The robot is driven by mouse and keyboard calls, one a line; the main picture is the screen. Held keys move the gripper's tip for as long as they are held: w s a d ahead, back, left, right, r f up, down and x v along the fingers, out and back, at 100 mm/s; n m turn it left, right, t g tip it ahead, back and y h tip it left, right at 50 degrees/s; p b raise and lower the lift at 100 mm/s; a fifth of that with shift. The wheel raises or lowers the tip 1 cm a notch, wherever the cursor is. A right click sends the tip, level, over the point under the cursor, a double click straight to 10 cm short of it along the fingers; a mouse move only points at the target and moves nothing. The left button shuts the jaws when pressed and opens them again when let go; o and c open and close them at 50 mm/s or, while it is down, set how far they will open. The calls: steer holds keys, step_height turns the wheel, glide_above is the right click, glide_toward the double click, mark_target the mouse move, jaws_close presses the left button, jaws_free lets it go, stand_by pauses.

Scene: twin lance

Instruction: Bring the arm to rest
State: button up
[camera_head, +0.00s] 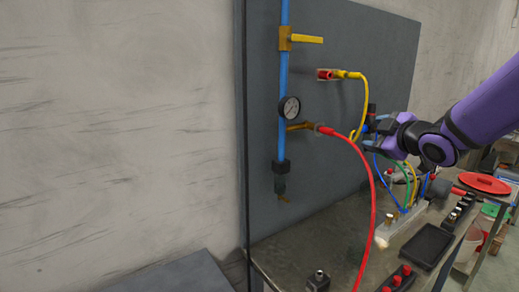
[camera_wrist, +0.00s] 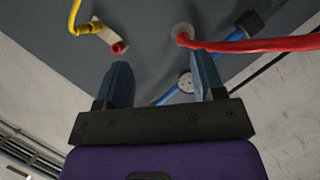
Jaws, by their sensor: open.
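My purple arm (camera_head: 484,108) reaches in from the right in the head view. My gripper (camera_head: 367,135) is raised above the bench, in front of the dark panel (camera_head: 215,0). In the wrist view my gripper (camera_wrist: 162,66) has its two blue-grey fingers spread apart, with nothing between them. Beyond the fingers, that view shows the panel (camera_wrist: 150,50) with the red hose (camera_wrist: 255,45) and the yellow hose (camera_wrist: 74,14). In the head view some cables and a hose pass close to or behind the gripper; I cannot tell whether any touches it.
A blue pipe (camera_head: 283,90) carries a yellow valve handle (camera_head: 307,39) and a gauge (camera_head: 289,107). The red hose (camera_head: 372,190) and yellow hose (camera_head: 363,98) hang from the panel. The bench (camera_head: 320,235) holds a black tray (camera_head: 427,246), a cable block and small fittings. Open wall lies left.

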steer(key=s+m+g+h, duration=0.2)
steer(key=s+m+g, duration=0.3)
steer(key=s, duration=1)
steer(key=s+f+m+g+h, duration=0.1)
steer(key=s+m+g, duration=0.3)
steer(key=s+m, duration=0.4)
steer(key=s, duration=0.7)
steer(key=shift+g+h, duration=0.4)
